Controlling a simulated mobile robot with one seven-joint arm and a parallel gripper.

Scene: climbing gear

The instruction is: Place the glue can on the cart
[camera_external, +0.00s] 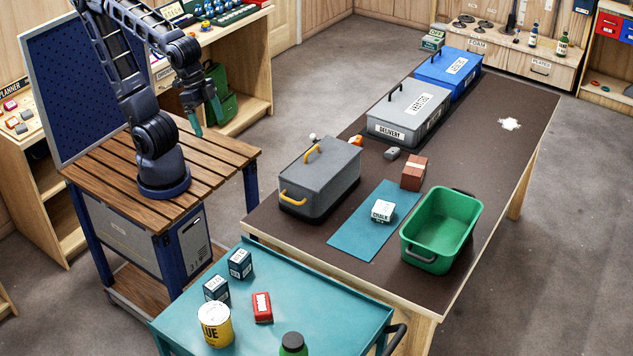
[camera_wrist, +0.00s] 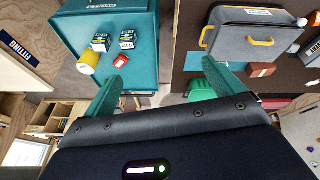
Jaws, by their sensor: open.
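The glue can (camera_external: 216,326) is yellow with a white top band and dark "GLUE" lettering. It stands upright on the teal top of the cart (camera_external: 320,300), near the front left edge. The can (camera_wrist: 88,62) and the cart (camera_wrist: 140,68) also show in the wrist view. My gripper (camera_external: 206,114) is raised at the upper left, over the far side of the wooden stand and well away from the can. Its green fingers are spread and empty in the wrist view (camera_wrist: 160,84).

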